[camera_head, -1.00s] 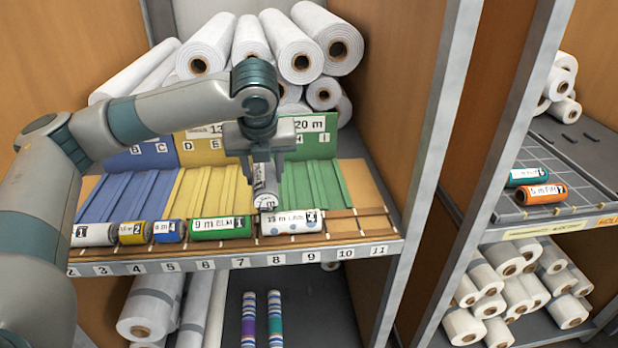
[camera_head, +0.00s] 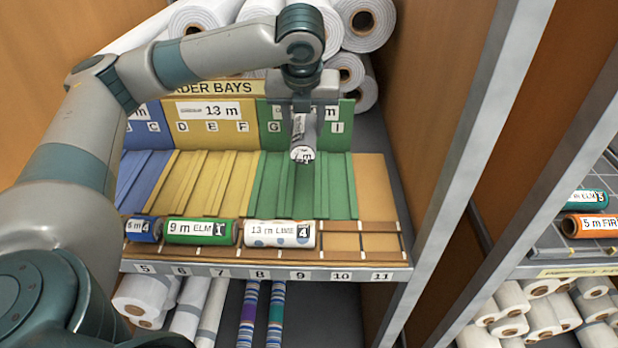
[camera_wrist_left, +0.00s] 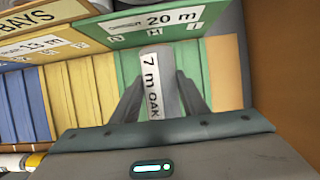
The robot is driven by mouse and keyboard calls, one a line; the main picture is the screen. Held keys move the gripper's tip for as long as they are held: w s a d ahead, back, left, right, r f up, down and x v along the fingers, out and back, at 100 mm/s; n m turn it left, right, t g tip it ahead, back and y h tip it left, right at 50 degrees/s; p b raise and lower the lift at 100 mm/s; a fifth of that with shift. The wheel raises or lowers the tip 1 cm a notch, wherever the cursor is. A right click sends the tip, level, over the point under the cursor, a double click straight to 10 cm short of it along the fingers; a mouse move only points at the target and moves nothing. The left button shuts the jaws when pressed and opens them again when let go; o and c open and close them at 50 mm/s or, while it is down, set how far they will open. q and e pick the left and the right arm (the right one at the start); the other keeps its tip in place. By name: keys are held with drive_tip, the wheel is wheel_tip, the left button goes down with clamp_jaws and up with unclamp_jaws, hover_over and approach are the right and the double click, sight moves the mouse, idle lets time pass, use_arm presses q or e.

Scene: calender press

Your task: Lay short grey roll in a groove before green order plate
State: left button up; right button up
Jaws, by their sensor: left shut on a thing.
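My left gripper (camera_head: 303,112) is shut on the short grey roll (camera_head: 302,152), whose label reads "7 m OAK" in the left wrist view (camera_wrist_left: 158,85). The roll hangs tilted in front of the green order plate (camera_head: 273,130), over the green grooves near the letter H. The plate reads "20 m" in the left wrist view (camera_wrist_left: 165,22). The green grooved bed (camera_head: 335,185) shows no roll lying in it. I cannot tell whether the held roll touches the bed. My right gripper is not in view.
Yellow (camera_head: 210,185) and blue (camera_head: 140,175) grooved beds lie to the left, bare where visible. A front rail holds a white dotted roll (camera_head: 280,234), a green roll (camera_head: 201,232) and a blue roll (camera_head: 143,229). A wooden partition (camera_head: 440,100) stands to the right.

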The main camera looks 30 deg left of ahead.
use_arm(q)
drive_tip(key=shift+s, duration=0.1)
drive_tip(key=shift+f+p, duration=0.35)
drive_tip(key=shift+f, duration=2.75)
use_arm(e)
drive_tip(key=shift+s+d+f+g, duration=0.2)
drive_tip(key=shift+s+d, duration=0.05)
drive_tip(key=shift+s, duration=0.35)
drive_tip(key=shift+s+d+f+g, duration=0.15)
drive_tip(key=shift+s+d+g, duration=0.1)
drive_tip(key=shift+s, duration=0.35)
use_arm(q)
drive_tip(key=shift+f, duration=1.9)
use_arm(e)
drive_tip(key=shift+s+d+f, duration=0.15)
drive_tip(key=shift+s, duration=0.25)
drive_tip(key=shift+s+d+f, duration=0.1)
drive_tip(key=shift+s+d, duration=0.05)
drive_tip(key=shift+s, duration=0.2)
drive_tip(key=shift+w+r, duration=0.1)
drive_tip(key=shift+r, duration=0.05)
use_arm(q)
drive_tip(key=shift+f+p, duration=0.1)
drive_tip(key=shift+p, duration=0.2)
